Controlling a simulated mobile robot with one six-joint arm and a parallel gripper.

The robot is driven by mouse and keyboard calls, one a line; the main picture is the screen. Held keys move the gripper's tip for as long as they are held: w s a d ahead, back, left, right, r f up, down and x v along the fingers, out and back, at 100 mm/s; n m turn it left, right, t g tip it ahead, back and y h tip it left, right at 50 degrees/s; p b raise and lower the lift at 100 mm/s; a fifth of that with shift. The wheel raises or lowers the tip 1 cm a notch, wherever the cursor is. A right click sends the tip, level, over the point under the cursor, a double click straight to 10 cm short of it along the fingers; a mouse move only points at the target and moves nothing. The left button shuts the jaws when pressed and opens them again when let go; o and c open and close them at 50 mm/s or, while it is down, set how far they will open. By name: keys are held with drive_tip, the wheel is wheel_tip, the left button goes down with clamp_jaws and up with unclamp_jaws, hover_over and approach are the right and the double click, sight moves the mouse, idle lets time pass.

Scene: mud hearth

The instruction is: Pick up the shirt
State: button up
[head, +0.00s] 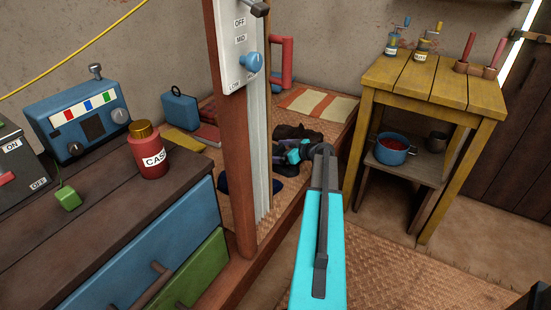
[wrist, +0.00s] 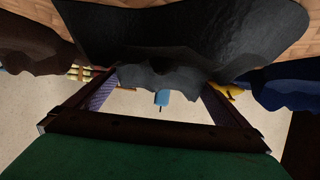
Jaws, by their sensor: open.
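A crumpled dark cloth, apparently the shirt (head: 288,131), lies on the woven platform behind the post in the head view. In the wrist view a large black cloth (wrist: 190,35) fills the top, and its ragged lower edge reaches between the two fingers. My gripper (wrist: 160,82) is open, with one finger on each side of that edge. In the head view my gripper (head: 292,154) is at the near side of the dark cloth, partly hidden by my arm. I cannot tell whether the fingers touch the cloth.
A brown cloth (wrist: 35,42) and a navy cloth (wrist: 285,82) flank the black one. A wooden post (head: 230,150) stands close left of my arm. A yellow table (head: 435,82) with a blue pot (head: 390,151) is at right. A red can (head: 150,155) stands on the left cabinet.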

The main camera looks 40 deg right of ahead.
sight(276, 150)
drive_tip(key=c, duration=0.9)
drive_tip(key=shift+r, duration=0.1)
drive_tip(key=shift+c, duration=0.2)
wheel_tip(276, 150, up, 10)
drive_tip(key=shift+f+p, duration=0.1)
drive_tip(key=shift+p, duration=0.65)
